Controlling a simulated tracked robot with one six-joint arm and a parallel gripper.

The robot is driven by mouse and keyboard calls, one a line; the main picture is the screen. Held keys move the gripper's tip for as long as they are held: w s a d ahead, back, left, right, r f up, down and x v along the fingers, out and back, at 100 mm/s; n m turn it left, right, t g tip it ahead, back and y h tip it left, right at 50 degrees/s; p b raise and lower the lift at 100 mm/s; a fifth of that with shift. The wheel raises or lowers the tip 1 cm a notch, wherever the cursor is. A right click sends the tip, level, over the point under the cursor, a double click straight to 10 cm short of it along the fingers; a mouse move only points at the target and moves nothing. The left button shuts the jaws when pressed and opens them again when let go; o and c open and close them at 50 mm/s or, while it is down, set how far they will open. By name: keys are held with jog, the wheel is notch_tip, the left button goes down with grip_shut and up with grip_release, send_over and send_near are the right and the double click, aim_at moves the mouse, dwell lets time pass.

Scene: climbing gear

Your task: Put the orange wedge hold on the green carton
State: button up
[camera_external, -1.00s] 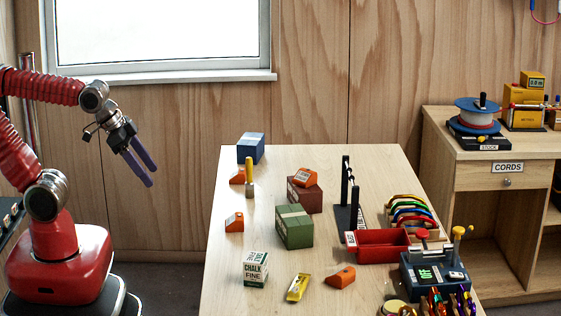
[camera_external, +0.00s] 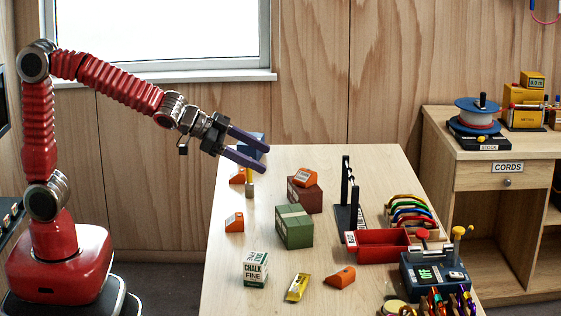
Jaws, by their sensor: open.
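Several orange wedge holds are in view. One wedge (camera_external: 306,177) rests on top of a brown-red carton (camera_external: 306,198). Another wedge (camera_external: 235,223) lies at the table's left edge, a third (camera_external: 237,177) lies farther back, and one more (camera_external: 340,278) lies near the front. The green carton (camera_external: 294,229) stands mid-table with its top bare. My gripper (camera_external: 268,160) is open and empty, its purple fingers above the back left of the table, in front of the blue carton (camera_external: 258,143), which they partly hide.
A yellow-handled brush (camera_external: 250,184) stands near the back left wedge, partly behind my fingers. A chalk box (camera_external: 256,269) and yellow packet (camera_external: 297,288) are at the front. A black rack (camera_external: 347,205), red tray (camera_external: 377,244) and blue device (camera_external: 434,275) fill the right side.

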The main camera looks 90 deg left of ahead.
aim_at(340, 271)
jog(key=w+d+f+m+h, duration=0.1)
jog(key=w+d+f, duration=0.1)
jog(key=w+d, duration=0.1)
jog(key=w+d+f+m+h, duration=0.1)
jog(key=w+d+f+h, duration=0.1)
jog(key=w+d, duration=0.1)
jog(key=w+d+f+m+h, duration=0.1)
jog(key=w+d+h, duration=0.1)
jog(key=w+d, duration=0.1)
jog(key=shift+w+d+f, duration=0.2)
jog(key=shift+w+f, duration=0.2)
jog(key=d+f+m+g+h, duration=0.1)
jog(key=d+f, duration=0.2)
jog(key=w+d+f+m+h, duration=0.1)
jog(key=d+f+h, duration=0.1)
jog(key=d, duration=0.1)
jog(key=d+f+m+g+h, duration=0.1)
jog(key=d+f, duration=0.1)
jog(key=f, duration=0.1)
jog(key=shift+w+d+f+g+h, duration=0.3)
jog(key=shift+d+f, duration=0.05)
jog(key=shift+d, duration=0.05)
jog(key=shift+x, duration=4.3)
jog(key=shift+x, duration=2.6)
jog(key=shift+s+d+r, duration=0.1)
jog(key=shift+s+d, duration=0.05)
jog(key=shift+d, duration=0.05)
